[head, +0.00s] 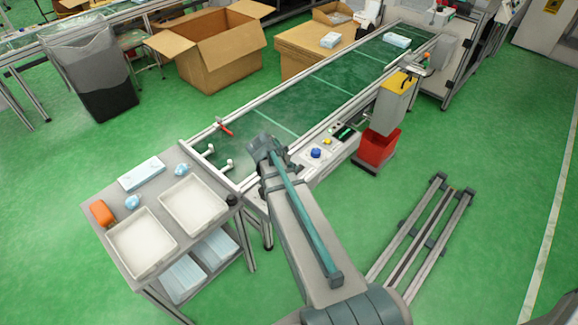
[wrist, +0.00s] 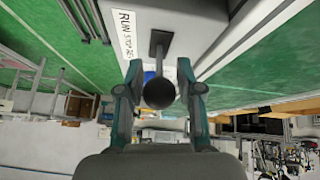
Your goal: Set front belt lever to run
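The belt lever shows in the wrist view as a dark stem ending in a round black knob (wrist: 159,93). A white label (wrist: 126,35) beside its base reads RUN, STOP and what looks like REV. My gripper (wrist: 160,68) has one finger on each side of the lever, with visible gaps between the fingers and the knob, so it is open around it. Which label mark the lever stands at I cannot tell. In the head view my gripper (head: 264,148) is at the near end of the green belt (head: 315,90); the lever cannot be made out there.
A control panel with a blue button (head: 316,153) is close to the right of my gripper. A cart with white trays (head: 141,243) stands at the left. A red bin (head: 377,147) stands right of the belt. An open cardboard box (head: 222,50) is behind. Open floor lies at the right.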

